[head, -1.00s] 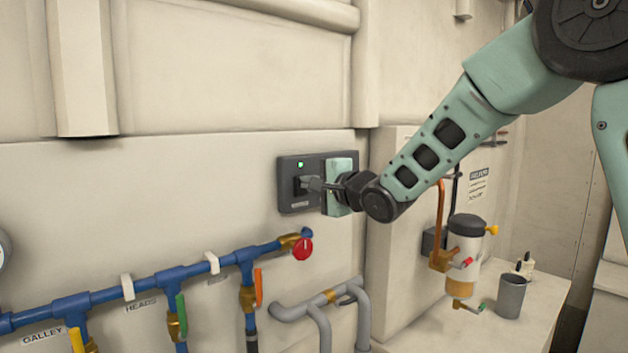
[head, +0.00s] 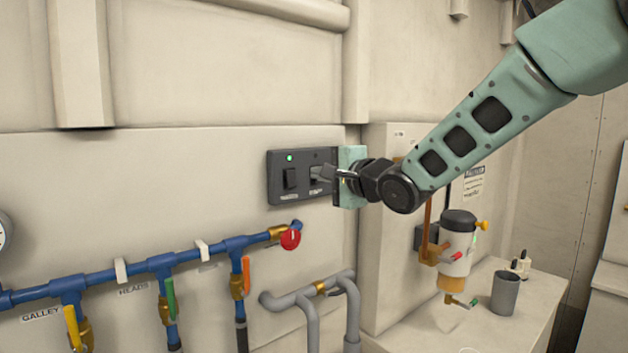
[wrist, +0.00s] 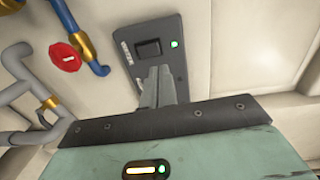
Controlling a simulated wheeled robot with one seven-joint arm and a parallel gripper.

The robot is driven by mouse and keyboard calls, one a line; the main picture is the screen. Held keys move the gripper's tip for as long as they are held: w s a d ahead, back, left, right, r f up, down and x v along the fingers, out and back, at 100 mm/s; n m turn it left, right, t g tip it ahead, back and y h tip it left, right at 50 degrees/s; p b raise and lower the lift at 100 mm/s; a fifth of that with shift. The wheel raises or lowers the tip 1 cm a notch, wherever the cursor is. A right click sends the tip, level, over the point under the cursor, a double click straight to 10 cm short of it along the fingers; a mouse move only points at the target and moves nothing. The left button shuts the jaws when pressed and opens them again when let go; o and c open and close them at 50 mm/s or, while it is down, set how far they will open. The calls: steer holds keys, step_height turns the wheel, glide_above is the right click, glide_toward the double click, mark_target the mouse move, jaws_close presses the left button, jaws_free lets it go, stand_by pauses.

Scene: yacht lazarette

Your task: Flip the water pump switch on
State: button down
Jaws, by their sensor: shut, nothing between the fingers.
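The dark switch panel (head: 273,191) is on the cream wall, with a lit green light (head: 289,158) at its upper left. A black rocker switch (head: 290,178) sits under that light and is clear of my fingers. A second switch position is at the panel's right half, mostly covered by my gripper (head: 317,173). My gripper is shut and empty, its tips at or just in front of that right half; contact cannot be told. The wrist view shows the rocker (wrist: 149,48) and green light (wrist: 175,43) beyond the closed fingertips (wrist: 160,72).
Blue pipes (head: 105,277) with a red knob (head: 290,239) and coloured valve handles run below the panel. Grey pipes (head: 305,298) lie under it. A filter unit (head: 457,243) and a grey cup (head: 505,293) are at the right. The wall above the panel is clear.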

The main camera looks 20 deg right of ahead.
steer(key=b+v, duration=0.1)
steer(key=v, duration=0.5)
steer(key=shift+r, duration=0.35)
steer(key=shift+a, duration=0.1)
steer(key=s+a+f+n+g+h+b, duration=0.15)
steer(key=s+a+f+n+g, duration=0.35)
steer(key=f, duration=0.5)
steer(key=s+a+f+n+g+h+b, duration=0.15)
steer(key=s+f+n, duration=0.35)
steer(key=f, duration=0.5)
steer(key=s+f+n+g+h+b, duration=0.1)
steer(key=s+f+n+g, duration=0.2)
steer(key=s, duration=0.5)
steer(key=s+f+n+g+h+b, duration=0.1)
steer(key=s+f+n+g, duration=0.2)
steer(key=s, duration=0.5)
steer(key=s+a+f+n+g+h+b, duration=0.1)
steer(key=s+f+n+g, duration=0.2)
steer(key=s+f+n, duration=0.2)
steer(key=s+f, duration=0.1)
steer(key=s, duration=0.1)
steer(key=shift+s+f, duration=0.35)
steer(key=shift+s, duration=0.05)
